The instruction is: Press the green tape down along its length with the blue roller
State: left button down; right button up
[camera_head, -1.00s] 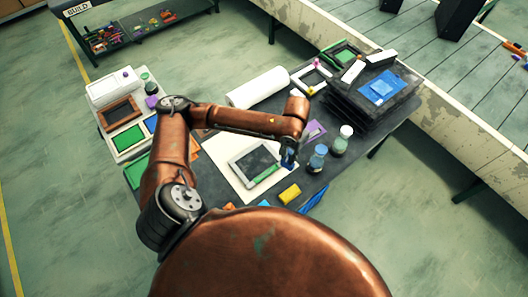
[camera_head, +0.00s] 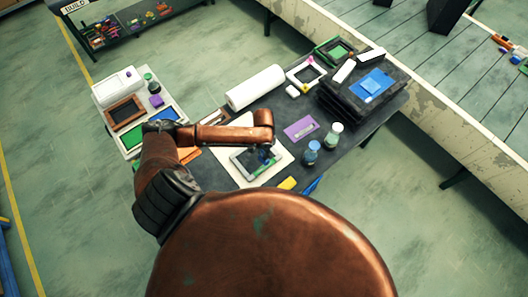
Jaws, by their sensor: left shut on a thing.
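A grey panel with a pale frame (camera_head: 242,162) lies on a white sheet (camera_head: 221,152) on the dark table. A strip of green tape (camera_head: 273,162) shows along the panel's right side, small and partly hidden. My left arm reaches across from the left, and its gripper (camera_head: 266,150) points down over the panel's right part. It is shut on the blue roller (camera_head: 265,157), of which only a small dark blue bit shows. Whether the roller touches the tape cannot be told. My right gripper is not in view.
A white roll (camera_head: 256,87) lies behind the panel. A purple card (camera_head: 301,129), two bottles (camera_head: 311,152) and a yellow block (camera_head: 287,184) are to the right and front. Black stacked trays (camera_head: 364,96) stand at the back right. A pale tray (camera_head: 122,103) holds coloured pieces at left.

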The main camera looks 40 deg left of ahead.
pick_arm(q)
jog(key=shift+s+r+p, duration=0.1)
jog(key=shift+r+p, duration=0.05)
jog(key=shift+p, duration=0.4)
jog(key=shift+f, duration=0.2)
jog(key=w+d+f+b, duration=0.1)
jog(key=w+f+b, duration=0.2)
jog(key=w+f, duration=0.15)
jog(key=s+a+f+p, duration=0.2)
jog(key=s+p, duration=0.4)
jog(key=s, duration=0.2)
jog(key=shift+s+f, duration=0.2)
jog(key=shift+s, duration=0.1)
jog(key=shift+a+f, duration=0.1)
jog(key=shift+f, duration=0.4)
dwell(0.7)
jog(key=shift+w+d+b, duration=0.2)
jog(key=shift+w, duration=0.3)
jog(key=shift+w+d+b, duration=0.15)
jog(key=shift+w, duration=0.35)
